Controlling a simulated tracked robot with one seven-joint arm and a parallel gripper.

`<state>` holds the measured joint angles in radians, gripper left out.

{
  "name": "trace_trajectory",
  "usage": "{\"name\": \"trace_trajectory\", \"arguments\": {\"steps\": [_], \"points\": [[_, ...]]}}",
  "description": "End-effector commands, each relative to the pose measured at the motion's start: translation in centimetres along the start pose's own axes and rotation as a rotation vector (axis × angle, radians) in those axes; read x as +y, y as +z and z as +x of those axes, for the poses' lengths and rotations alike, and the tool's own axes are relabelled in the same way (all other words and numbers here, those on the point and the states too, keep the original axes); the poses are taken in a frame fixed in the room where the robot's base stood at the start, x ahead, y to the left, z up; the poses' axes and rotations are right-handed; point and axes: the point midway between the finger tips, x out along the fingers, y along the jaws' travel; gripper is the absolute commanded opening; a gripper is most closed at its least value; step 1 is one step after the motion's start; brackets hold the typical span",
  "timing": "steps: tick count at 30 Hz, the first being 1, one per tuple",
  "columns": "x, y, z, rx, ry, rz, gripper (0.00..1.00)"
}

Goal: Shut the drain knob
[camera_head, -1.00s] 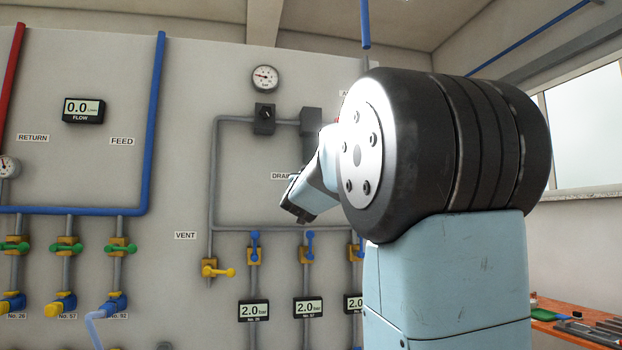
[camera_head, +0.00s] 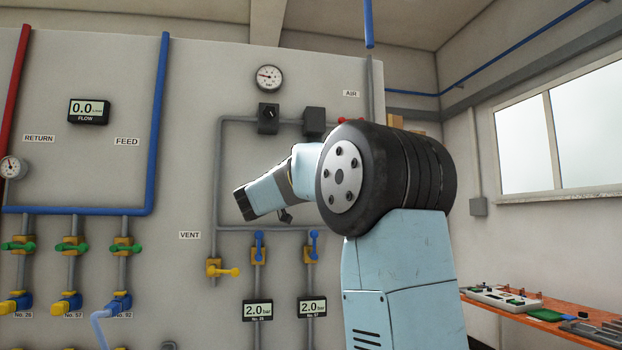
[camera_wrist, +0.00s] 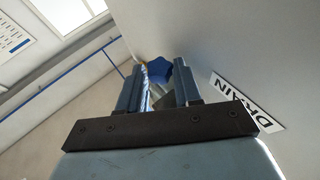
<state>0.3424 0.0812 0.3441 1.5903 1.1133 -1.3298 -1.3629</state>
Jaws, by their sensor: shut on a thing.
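The drain knob (camera_wrist: 157,69) is a blue, lobed knob in the wrist view, beside the wall with the DRAIN label (camera_wrist: 247,102). My gripper (camera_wrist: 160,66) has its two blue-grey fingers on either side of the knob and is shut on it. The near part of the knob and its stem are partly hidden between the fingers. In the head view my own arm covers the place of the DRAIN label, and I cannot make out the knob or the fingertips there.
In the head view, grey pipes, a yellow vent valve (camera_head: 221,269) and blue-handled valves (camera_head: 259,247) are on the wall around my arm. A pressure gauge (camera_head: 268,77) hangs above. An orange bench (camera_head: 557,319) with equipment stands at the right.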

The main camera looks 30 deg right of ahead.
Motion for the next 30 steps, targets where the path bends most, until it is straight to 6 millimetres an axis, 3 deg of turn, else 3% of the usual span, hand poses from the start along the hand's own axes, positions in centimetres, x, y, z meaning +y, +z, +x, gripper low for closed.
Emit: {"name": "trace_trajectory", "arguments": {"steps": [12,28,29,30], "points": [[-0.56,-0.19,-0.01,0.004,0.168,-0.068,0.03],[-0.53,-0.37,0.03,0.007,0.190,-0.075,0.03],[-0.53,-0.37,0.03,0.007,0.190,-0.075,0.35],[-0.53,-0.35,0.03,0.006,0.190,-0.075,0.39]]}}
